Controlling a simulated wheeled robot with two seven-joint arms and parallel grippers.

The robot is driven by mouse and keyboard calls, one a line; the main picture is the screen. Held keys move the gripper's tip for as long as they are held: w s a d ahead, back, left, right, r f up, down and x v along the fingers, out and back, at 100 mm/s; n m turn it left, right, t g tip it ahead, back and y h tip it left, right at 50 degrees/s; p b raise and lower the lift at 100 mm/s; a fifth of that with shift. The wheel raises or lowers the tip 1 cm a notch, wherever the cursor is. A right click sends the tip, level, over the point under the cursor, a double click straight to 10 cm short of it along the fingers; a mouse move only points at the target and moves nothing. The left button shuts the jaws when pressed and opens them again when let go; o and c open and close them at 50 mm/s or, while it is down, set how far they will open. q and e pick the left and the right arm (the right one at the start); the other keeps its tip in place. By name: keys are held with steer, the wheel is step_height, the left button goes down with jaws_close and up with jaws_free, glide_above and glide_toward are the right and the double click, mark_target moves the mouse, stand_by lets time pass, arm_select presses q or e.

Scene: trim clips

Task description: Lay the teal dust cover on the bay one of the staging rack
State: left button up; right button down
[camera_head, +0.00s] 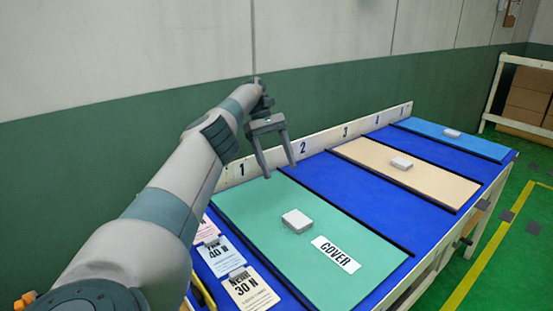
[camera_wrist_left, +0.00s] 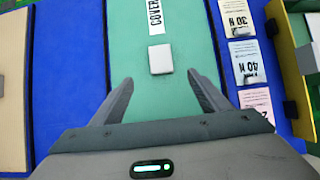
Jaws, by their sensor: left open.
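The teal dust cover (camera_head: 265,225) lies flat on the staging rack (camera_head: 440,225), in front of the number 1 on the back rail. It has a pale block-shaped grip (camera_head: 297,221) near its middle and a COVER label near its front end. My left gripper (camera_head: 280,171) is open and empty above the far part of the cover, apart from the grip. In the left wrist view the gripper (camera_wrist_left: 160,77) has its fingers spread over the teal cover (camera_wrist_left: 185,20), with the grip (camera_wrist_left: 160,59) just beyond the fingertips. My right gripper is not in view.
A beige panel (camera_head: 440,185) lies by number 3 and a blue panel (camera_head: 480,145) by number 5, each with a pale block. Blue rack surface (camera_head: 345,195) shows bare between teal and beige. Labelled cards (camera_head: 250,290) lie left of the cover. A wall stands behind.

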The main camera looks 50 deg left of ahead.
arm_select(q)
steer(key=shift+a+r, duration=0.25)
steer(key=shift+r, duration=0.35)
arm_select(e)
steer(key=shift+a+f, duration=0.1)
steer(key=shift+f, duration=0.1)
arm_select(q)
steer(key=shift+s, duration=0.1)
